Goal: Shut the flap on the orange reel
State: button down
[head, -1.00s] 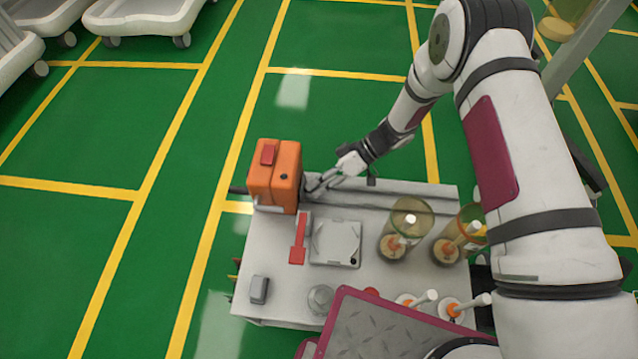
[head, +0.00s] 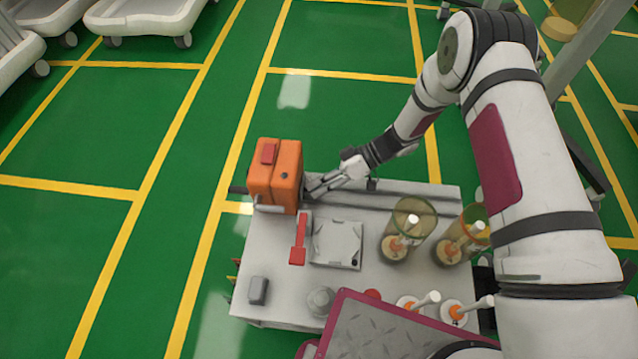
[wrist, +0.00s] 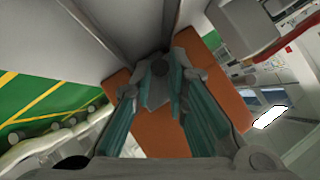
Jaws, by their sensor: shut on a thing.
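The orange reel (head: 275,178), a boxy orange case with a red patch on top, stands upright at the far left corner of the grey cart top (head: 290,285). My gripper (head: 313,190) is at its right side, with the fingertips against or very close to that side. In the wrist view, my gripper (wrist: 158,85) has its fingers around a small grey part with a dark round spot, in front of the reel's orange face (wrist: 160,130). The flap cannot be told apart clearly; my fingers hide part of that side.
A red-handled tool (head: 299,240) and a pale square plate (head: 337,244) lie in front of the reel. Two clear amber-tinted containers (head: 409,222) (head: 470,222) stand to the right. A small grey block (head: 258,291) sits at front left. Open green floor lies left and behind.

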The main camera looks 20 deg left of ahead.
jog(key=c, duration=1.8)
grip_release()
jog(key=shift+c, duration=0.2)
jog(key=shift+d, duration=0.1)
jog(key=v, duration=1.2)
jog(key=shift+r, duration=0.1)
